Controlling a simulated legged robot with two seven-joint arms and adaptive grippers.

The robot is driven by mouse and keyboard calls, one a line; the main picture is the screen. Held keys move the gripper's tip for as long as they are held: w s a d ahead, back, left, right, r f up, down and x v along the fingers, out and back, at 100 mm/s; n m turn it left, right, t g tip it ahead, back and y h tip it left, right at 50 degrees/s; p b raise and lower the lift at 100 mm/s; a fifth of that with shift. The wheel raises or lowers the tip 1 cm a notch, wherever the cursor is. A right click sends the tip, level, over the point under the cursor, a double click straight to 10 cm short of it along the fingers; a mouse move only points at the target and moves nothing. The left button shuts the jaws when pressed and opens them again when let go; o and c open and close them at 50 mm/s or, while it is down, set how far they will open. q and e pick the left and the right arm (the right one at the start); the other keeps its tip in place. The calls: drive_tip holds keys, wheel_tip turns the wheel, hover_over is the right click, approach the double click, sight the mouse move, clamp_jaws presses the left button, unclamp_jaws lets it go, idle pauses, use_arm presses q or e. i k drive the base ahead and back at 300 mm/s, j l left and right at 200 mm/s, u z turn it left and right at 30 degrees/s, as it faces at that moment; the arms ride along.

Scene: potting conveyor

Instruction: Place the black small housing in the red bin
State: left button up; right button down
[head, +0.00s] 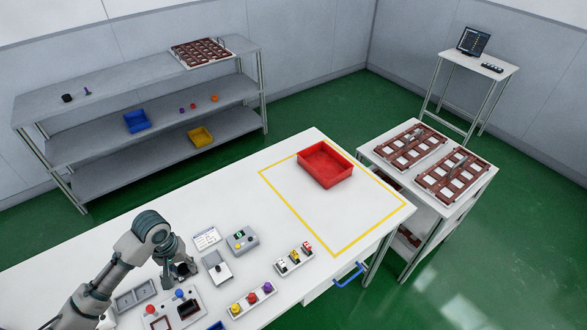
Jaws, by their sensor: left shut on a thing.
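My left gripper (180,270) comes in from the left over the white table. It is shut on a small dark thing, which looks like the black small housing (184,269). The fingers hide much of it. It is above or close to the fixture with red and blue knobs; I cannot tell the height. The red bin (326,176) is an open, empty-looking box inside the yellow taped outline at the table's far right part. The gripper is well to the left and nearer than the bin. My right gripper is not in view.
The fixture (160,322), a grey tray (135,297), a grey device (242,240), a small scale-like plate (217,267) and racks of coloured parts (252,300) (295,260) crowd the near table. The taped area (345,225) around the bin is clear.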

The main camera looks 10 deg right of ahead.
sight(331, 174)
drive_tip(key=i+l+z, duration=0.2)
drive_tip(key=l+z, duration=0.25)
drive_tip(key=i+l+z, duration=0.15)
drive_tip(key=z, duration=0.25)
drive_tip(key=i+l+z, duration=0.15)
drive_tip(key=i+z, duration=0.3)
drive_tip(key=i+l, duration=0.1)
drive_tip(key=i, duration=0.25)
drive_tip(key=i+l, duration=0.15)
drive_tip(key=i, duration=0.15)
drive_tip(key=z, duration=0.05)
